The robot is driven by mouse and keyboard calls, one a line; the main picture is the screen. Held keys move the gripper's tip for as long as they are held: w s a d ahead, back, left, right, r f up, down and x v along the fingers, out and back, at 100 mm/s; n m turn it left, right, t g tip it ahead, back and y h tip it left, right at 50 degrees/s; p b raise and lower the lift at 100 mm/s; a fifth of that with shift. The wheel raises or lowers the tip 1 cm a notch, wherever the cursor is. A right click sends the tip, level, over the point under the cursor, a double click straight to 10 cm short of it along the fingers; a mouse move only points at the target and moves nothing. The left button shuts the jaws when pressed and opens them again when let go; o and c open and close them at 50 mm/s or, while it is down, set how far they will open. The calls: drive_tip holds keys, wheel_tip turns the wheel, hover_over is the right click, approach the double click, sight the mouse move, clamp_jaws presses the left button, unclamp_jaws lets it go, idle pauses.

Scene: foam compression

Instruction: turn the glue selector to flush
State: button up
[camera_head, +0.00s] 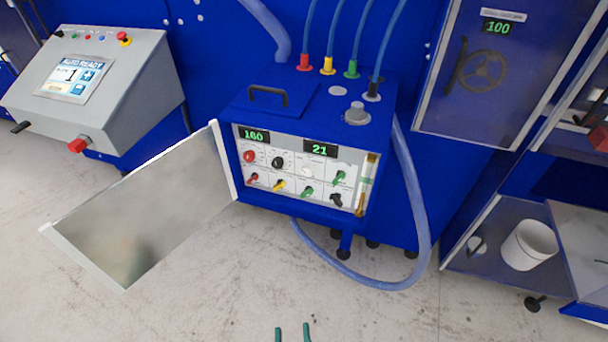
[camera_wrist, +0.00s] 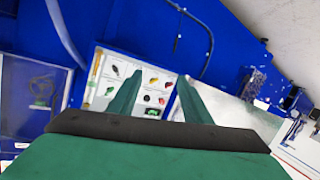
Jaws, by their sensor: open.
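The blue glue unit (camera_head: 240,112) stands in the middle of the head view with its clear door (camera_head: 130,220) swung open to the left. Its white front panel (camera_head: 322,159) carries displays reading 160 and 21. Labels are too small to read, so I cannot tell which is the selector. My gripper (camera_head: 292,333) is open and empty, well in front of the panel. The wrist view shows the panel (camera_wrist: 127,98) upside down beyond the fingers.
Coloured levers, including a yellow one (camera_head: 279,185), line the panel's lower row. A pale hose (camera_head: 413,190) loops beside the unit. A grey console (camera_head: 120,85) stands left, a white bucket (camera_head: 528,245) right. The floor in front is clear.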

drive_tip(key=w+r+n+h, duration=0.2)
drive_tip(key=w+r, duration=0.1)
drive_tip(key=w, duration=1.2)
drive_tip(key=m+t+h, duration=0.1)
drive_tip(key=t+h, duration=0.1)
drive_tip(key=h, duration=0.2)
approach(306, 173)
drive_tip(key=x, duration=0.8)
drive_tip(key=shift+w+d, duration=0.1)
drive_tip(key=shift+w, duration=0.15)
drive_tip(key=shift+c, duration=0.4)
drive_tip(key=c, duration=1)
